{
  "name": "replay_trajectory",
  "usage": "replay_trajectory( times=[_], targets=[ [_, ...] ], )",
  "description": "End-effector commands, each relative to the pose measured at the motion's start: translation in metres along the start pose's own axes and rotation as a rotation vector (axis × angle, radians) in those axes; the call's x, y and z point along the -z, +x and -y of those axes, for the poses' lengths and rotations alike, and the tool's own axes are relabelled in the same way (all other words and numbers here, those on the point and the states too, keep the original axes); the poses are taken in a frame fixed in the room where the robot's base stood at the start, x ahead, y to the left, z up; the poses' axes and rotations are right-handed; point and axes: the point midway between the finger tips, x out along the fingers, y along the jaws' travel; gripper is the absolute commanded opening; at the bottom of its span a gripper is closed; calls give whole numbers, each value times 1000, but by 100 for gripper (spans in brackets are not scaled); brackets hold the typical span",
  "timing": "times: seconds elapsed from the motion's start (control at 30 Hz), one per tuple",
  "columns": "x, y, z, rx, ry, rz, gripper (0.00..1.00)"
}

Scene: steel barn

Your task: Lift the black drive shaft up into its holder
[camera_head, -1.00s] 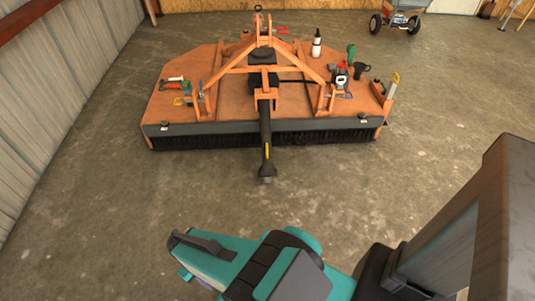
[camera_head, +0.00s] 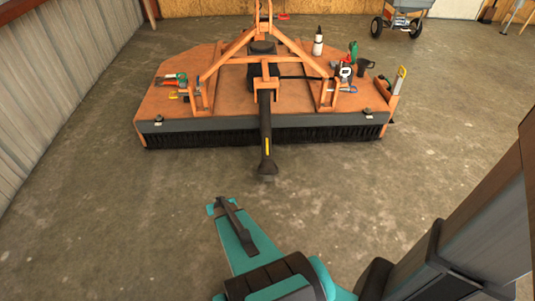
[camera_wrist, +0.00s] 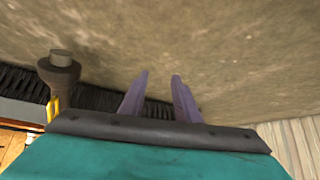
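The black drive shaft (camera_head: 265,135) slopes down from the front of the orange implement, its free end low over the floor and a yellow label on its side. In the wrist view, its end (camera_wrist: 60,72) is at the left. An orange upright bracket (camera_head: 267,84), perhaps the holder, stands at the shaft's upper part. My gripper (camera_wrist: 160,76) shows two purple-grey fingers apart with nothing between them. The fingers are right of the shaft's end in the wrist view.
The orange implement (camera_head: 185,97) has a black brush along its front edge. Several items lie on its deck, including a white bottle (camera_head: 318,45) and a red-and-green tool (camera_head: 172,79). A ribbed wall is at the left. The concrete floor around the shaft is clear.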

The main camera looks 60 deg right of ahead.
Motion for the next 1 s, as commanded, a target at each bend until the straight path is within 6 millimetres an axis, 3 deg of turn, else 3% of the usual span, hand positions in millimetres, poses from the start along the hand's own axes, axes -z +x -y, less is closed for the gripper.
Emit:
replay_trajectory(
  times=[0.03, 0.1, 0.4, 0.7, 0.83, 1.0],
  targets=[
    [6, 21, -18, -10, 27, -50, 29],
    [22, 35, -41, -20, 59, -126, 29],
    [76, 73, -148, -57, 165, -443, 29],
    [106, 77, -260, -88, 223, -747, 29],
    [111, 70, -292, -93, 231, -838, 29],
    [114, 63, -311, -95, 232, -895, 29]
  ],
)
